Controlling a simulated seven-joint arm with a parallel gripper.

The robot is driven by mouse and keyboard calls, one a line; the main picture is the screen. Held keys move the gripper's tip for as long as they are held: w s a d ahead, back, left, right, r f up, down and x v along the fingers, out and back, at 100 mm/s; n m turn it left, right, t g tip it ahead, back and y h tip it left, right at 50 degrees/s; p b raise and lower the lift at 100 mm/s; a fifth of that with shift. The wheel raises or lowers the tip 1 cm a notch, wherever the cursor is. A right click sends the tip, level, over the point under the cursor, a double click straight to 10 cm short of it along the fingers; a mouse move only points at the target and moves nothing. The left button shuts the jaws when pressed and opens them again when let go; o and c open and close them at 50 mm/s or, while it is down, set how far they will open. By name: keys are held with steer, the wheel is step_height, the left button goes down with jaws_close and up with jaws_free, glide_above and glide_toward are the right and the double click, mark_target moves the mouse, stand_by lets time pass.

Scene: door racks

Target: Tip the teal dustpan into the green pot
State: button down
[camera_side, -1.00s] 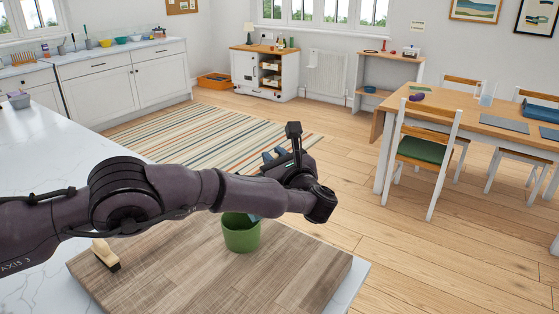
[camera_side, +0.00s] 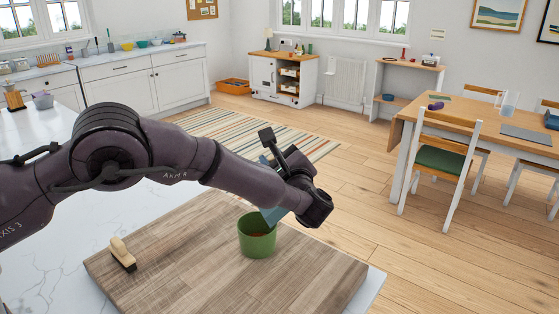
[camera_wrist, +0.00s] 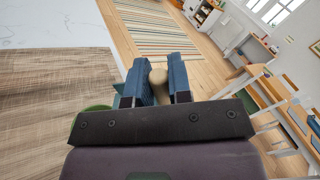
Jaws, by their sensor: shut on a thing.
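The green pot (camera_side: 257,240) stands upright on the wooden board. A small brownish patch shows inside it. The teal dustpan (camera_side: 272,213) is steeply tilted, its lower part at the pot's rim; I cannot tell whether they touch. My gripper (camera_wrist: 161,78) is shut on the dustpan's pale wooden handle (camera_wrist: 158,90), which shows between the blue fingers in the wrist view. A little of the teal pan (camera_wrist: 124,100) and the pot's green rim (camera_wrist: 92,110) show beside the black mount there. The arm hides much of the dustpan in the side view.
A hand brush (camera_side: 122,252) with a pale handle lies on the left of the wooden board (camera_side: 190,270). The board is otherwise clear around the pot. The white counter (camera_side: 50,240) extends left; a dining table (camera_side: 470,118) and chairs stand beyond on the floor.

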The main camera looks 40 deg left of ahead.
steer(key=shift+s+a+n, duration=1.05)
steer(key=shift+s+n, duration=0.8)
steer(key=shift+n, duration=0.15)
steer(key=shift+w+d+r+m, duration=0.1)
steer(key=shift+w+d+m, duration=0.3)
steer(key=shift+w+m, duration=0.35)
steer(key=shift+w+d+r+m, duration=0.1)
steer(key=shift+w+d+m, duration=0.25)
steer(key=shift+w+m, duration=0.4)
steer(key=shift+w+d+m, duration=0.4)
steer(key=shift+w+m, duration=0.15)
steer(key=shift+m, duration=0.35)
steer(key=shift+w+d+f+m, duration=0.1)
steer(key=shift+w+d+m, duration=0.3)
steer(key=shift+w+m, duration=0.4)
steer(key=shift+w+d+f+m, duration=0.1)
steer(key=shift+w+d+m, duration=0.35)
steer(key=shift+w+m, duration=0.3)
steer(key=shift+w+d+f+m, duration=0.1)
steer(key=shift+w+d+m, duration=0.3)
steer(key=shift+w+m, duration=0.4)
steer(key=shift+s+m, duration=0.1)
steer(key=shift+m, duration=0.15)
